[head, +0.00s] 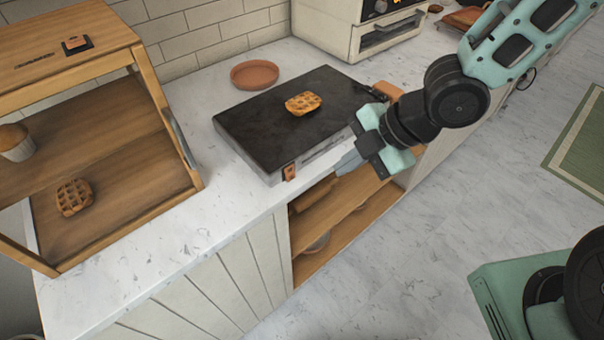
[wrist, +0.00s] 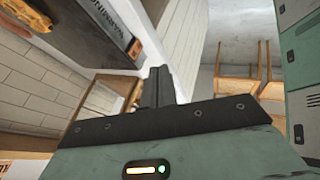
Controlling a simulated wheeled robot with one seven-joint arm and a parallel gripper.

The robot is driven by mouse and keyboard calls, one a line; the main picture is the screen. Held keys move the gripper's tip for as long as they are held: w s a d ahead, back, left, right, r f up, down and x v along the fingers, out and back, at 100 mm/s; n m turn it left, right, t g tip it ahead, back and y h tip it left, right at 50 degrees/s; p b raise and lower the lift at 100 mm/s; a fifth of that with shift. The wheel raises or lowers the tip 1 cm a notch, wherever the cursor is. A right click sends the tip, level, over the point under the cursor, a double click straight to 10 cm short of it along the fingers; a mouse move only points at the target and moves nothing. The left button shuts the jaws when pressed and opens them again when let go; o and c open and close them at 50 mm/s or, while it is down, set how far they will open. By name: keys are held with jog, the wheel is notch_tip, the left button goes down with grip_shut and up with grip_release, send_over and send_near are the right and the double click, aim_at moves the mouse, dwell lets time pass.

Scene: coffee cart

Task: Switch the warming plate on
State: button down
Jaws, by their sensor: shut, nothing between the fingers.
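The warming plate (head: 255,125) is a flat black slab with a grey body on the marble counter. A waffle (head: 303,103) lies on it. A small copper-coloured switch (head: 289,172) sits at the near left end of its front face; its on or off position is too small to tell. In the wrist view the plate's dark top (wrist: 75,30), lettering on the front, the switch (wrist: 135,48) and the waffle (wrist: 20,27) show at upper left. My gripper (head: 344,166) is shut and empty, in front of the plate's front face, right of the switch and apart from it.
A wooden display case (head: 185,150) with a waffle and a muffin stands at left, with another switch (head: 77,44) on top. A terracotta dish (head: 254,74) lies behind the plate. An oven (head: 355,35) stands at the back.

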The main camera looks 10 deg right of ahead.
jog(key=b, duration=0.5)
send_near(290, 182)
notch_tip(290, 182, down, 4)
jog(key=s, duration=0.3)
jog(key=shift+w+a+f+p, duration=0.1)
jog(key=shift+w+a+p, duration=0.7)
jog(key=shift+w+a, duration=0.2)
jog(key=shift+w+a+f, duration=0.15)
jog(key=shift+w+a, duration=0.25)
jog(key=shift+w, duration=0.25)
jog(key=shift+w+a+f, duration=0.2)
jog(key=shift+w+f, duration=0.05)
jog(key=shift+w, duration=0.05)
jog(key=shift+r, duration=0.1)
